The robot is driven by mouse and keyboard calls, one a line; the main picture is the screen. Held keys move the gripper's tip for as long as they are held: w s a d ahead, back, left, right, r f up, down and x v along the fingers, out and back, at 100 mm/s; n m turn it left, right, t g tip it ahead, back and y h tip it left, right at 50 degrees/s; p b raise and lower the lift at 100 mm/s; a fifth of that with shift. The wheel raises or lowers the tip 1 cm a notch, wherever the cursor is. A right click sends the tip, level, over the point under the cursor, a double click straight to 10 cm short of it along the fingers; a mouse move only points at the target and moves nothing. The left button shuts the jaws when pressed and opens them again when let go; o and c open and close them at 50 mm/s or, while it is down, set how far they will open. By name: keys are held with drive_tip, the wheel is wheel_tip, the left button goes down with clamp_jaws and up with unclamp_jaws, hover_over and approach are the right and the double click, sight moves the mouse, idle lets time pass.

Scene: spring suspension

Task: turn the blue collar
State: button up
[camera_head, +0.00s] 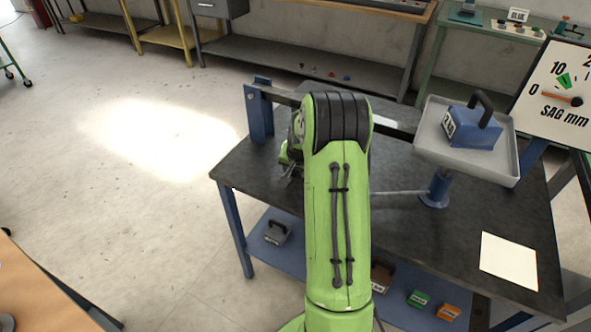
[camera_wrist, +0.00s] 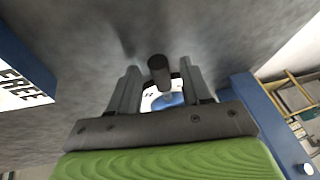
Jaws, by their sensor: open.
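In the head view, a blue upright piece (camera_head: 436,190) stands on the bench under the tray, with a thin grey rod reaching left from it. I cannot tell whether it is the blue collar. In the wrist view, my gripper (camera_wrist: 160,66) is open. A dark round knob (camera_wrist: 158,68) shows between its fingers, with a small blue part (camera_wrist: 169,100) behind it. I cannot tell whether the fingers touch the knob. In the head view, my green arm hides the middle of the bench and most of my gripper.
A blue weight marked with a label (camera_head: 472,127) sits in the grey tray (camera_head: 425,150). The SAG mm dial (camera_head: 556,85) has its red pointer near 0. A blue block with a FREE label (camera_wrist: 22,82) is at the wrist view's left. White paper (camera_head: 508,261) lies on the bench.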

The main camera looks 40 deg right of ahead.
drive_tip(key=shift+c, duration=0.4)
clamp_jaws()
